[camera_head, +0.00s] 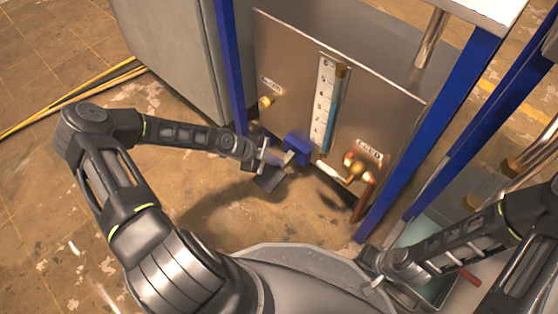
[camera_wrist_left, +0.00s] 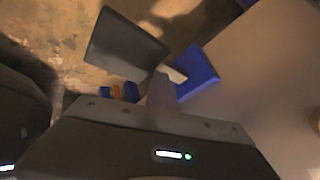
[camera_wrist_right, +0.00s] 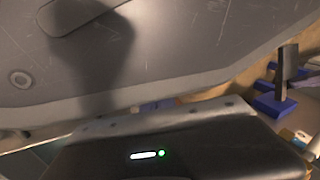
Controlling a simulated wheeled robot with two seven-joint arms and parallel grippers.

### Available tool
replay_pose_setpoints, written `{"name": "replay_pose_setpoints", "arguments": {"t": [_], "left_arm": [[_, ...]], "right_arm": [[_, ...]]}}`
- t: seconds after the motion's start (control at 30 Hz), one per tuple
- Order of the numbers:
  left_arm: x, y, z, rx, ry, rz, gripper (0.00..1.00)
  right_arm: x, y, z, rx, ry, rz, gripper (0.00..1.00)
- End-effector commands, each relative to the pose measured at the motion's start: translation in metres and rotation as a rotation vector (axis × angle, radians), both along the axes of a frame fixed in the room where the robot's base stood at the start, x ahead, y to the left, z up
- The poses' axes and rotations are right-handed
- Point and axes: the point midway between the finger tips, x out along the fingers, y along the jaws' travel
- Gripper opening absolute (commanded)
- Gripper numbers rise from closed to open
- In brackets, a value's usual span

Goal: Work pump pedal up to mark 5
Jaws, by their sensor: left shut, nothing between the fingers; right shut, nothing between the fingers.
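The steel panel carries a white gauge scale (camera_head: 323,100) with a bluish tube (camera_head: 334,112) beside it; I cannot read the level surely. Below the scale, a blue block (camera_head: 297,149) sits at the panel's lower edge. A dark flat plate, seemingly the pump pedal (camera_head: 269,183), stands out in front of it; the left wrist view shows the plate (camera_wrist_left: 125,43) and the blue block (camera_wrist_left: 201,72). My left gripper (camera_head: 276,157) is shut and empty close beside the block and above the plate; contact is unclear. My right gripper (camera_head: 374,270) is shut and empty at lower right, away from the panel.
A brass knob (camera_head: 266,102) is on the panel's left. A white-handled valve (camera_head: 335,172) with copper pipe is at its lower right. Blue frame posts (camera_head: 232,65) stand at both sides. A grey cabinet (camera_head: 172,50) stands at left. Open floor (camera_head: 60,190) lies further left.

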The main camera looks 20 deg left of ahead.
Motion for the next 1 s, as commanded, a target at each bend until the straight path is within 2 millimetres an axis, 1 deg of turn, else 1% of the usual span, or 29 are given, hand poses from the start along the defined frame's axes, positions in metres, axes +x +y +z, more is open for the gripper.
{"name": "replay_pose_setpoints", "arguments": {"t": [0.03, 0.17, 0.7, 0.8, 1.0], "left_arm": [[-0.004, 0.001, -0.004, 0.001, 0.012, 0.0, 0.0], [-0.004, 0.002, 0.001, 0.001, 0.014, 0.0, 0.0], [-0.003, 0.001, 0.034, 0.001, 0.014, -0.001, 0.0], [-0.001, 0.0, 0.037, 0.001, 0.011, -0.001, 0.0], [0.001, -0.001, 0.039, 0.0, 0.007, 0.0, 0.0]], "right_arm": [[-0.003, 0.0, 0.0, 0.001, 0.005, 0.003, 0.0], [-0.003, 0.0, 0.003, 0.0, 0.008, 0.003, 0.0], [-0.002, 0.0, 0.027, 0.001, 0.005, 0.002, 0.0], [-0.002, 0.0, 0.029, 0.001, 0.005, 0.002, 0.0], [-0.002, 0.0, 0.029, 0.001, 0.004, 0.001, 0.0]]}}
